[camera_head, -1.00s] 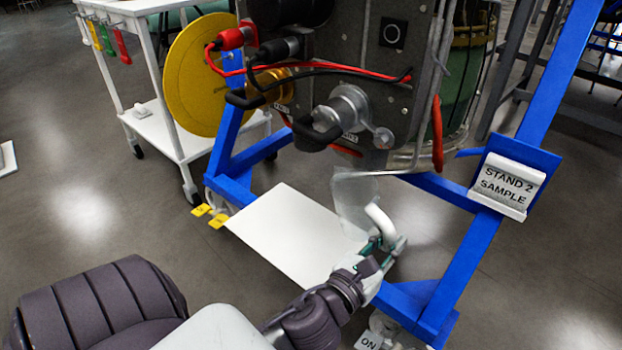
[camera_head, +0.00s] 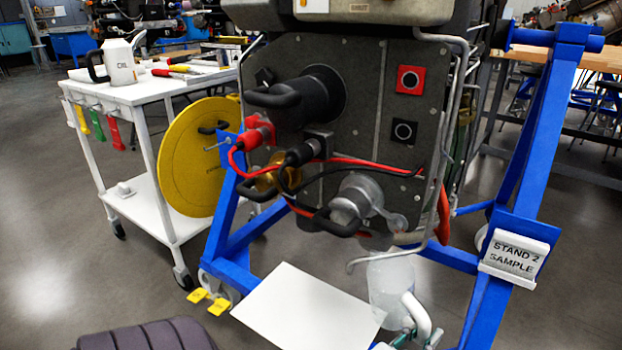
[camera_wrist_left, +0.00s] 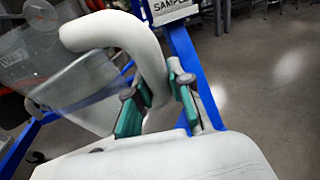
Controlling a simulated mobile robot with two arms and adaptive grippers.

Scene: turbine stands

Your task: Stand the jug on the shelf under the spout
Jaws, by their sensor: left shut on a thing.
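The translucent jug (camera_head: 389,282) is upright or nearly so at the right end of the white shelf (camera_head: 300,312) in the head view. I cannot tell whether its base touches the shelf. My left gripper (camera_head: 410,338) is shut on the jug's thick white handle. In the left wrist view, its teal-padded fingers (camera_wrist_left: 155,105) sit on both sides of the handle's lower end, with the clear jug body (camera_wrist_left: 80,85) to the left. The spout (camera_head: 376,241) is below the silver valve, just above the jug's top. My right gripper is out of view.
A bent metal pipe (camera_head: 400,252) hangs close by the jug's rim. The blue stand frame (camera_head: 490,300) with a sample sign (camera_head: 514,257) is to the right. A white cart (camera_head: 150,100) and a yellow disc (camera_head: 195,155) are at the left.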

